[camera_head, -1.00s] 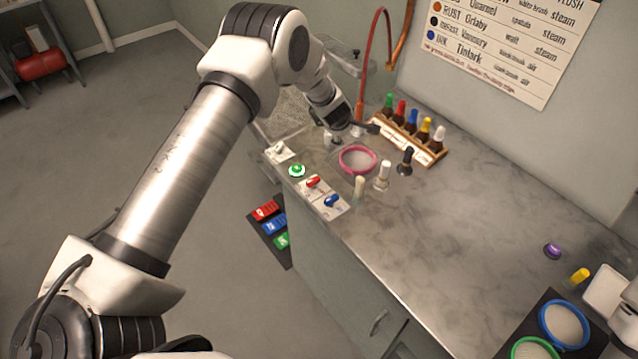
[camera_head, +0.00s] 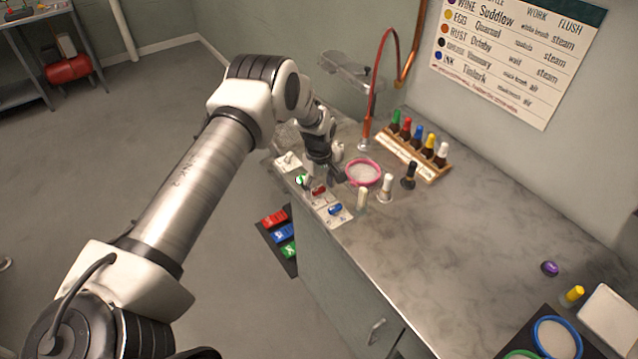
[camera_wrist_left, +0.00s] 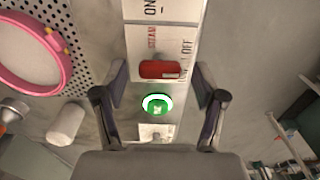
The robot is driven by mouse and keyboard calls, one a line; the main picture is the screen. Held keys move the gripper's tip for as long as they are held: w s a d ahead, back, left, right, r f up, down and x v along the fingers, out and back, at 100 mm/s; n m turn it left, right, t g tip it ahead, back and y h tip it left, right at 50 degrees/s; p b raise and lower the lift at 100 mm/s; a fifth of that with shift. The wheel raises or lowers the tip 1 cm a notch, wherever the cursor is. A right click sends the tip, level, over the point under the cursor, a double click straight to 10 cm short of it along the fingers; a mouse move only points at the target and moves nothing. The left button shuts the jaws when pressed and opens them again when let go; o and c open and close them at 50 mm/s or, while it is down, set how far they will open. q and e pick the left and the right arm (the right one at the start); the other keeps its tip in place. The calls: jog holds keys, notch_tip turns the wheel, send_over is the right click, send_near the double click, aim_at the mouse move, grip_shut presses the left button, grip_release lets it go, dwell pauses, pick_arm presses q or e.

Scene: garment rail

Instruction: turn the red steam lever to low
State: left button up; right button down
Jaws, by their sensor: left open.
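The red steam lever (camera_head: 319,190) is on a white plate at the counter's left edge. In the left wrist view the lever (camera_wrist_left: 160,69) lies across the plate, beside STEAM and OFF lettering. My left gripper (camera_head: 322,180) is close to the lever in the head view. In the left wrist view its open fingers (camera_wrist_left: 160,75) are on either side of the lever, with gaps on both sides and nothing held. Height above the lever is hard to tell. A "low" mark is not readable. My right gripper is not in view.
A lit green button (camera_wrist_left: 157,104) and a white switch plate (camera_head: 288,161) are beside the lever, with a blue lever (camera_head: 335,209) on the other side. A pink ring (camera_head: 363,172), white-capped bottles (camera_head: 386,188) and a bottle rack (camera_head: 420,160) stand close by. The counter's middle is clear.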

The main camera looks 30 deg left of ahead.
pick_arm(q)
jog(key=c, duration=1.1)
jog(key=shift+c, duration=0.2)
jog(key=shift+f+m+b, duration=0.2)
jog(key=shift+m+b, duration=0.7)
jog(key=shift+b, duration=0.1)
jog(key=shift+m+b, duration=0.9)
jog(key=shift+m, duration=0.3)
jog(key=shift+m+b, duration=0.75)
jog(key=shift+m, duration=0.35)
jog(key=shift+r+m+b, duration=0.15)
jog(key=shift+m+b, duration=0.35)
jog(key=shift+m, duration=0.7)
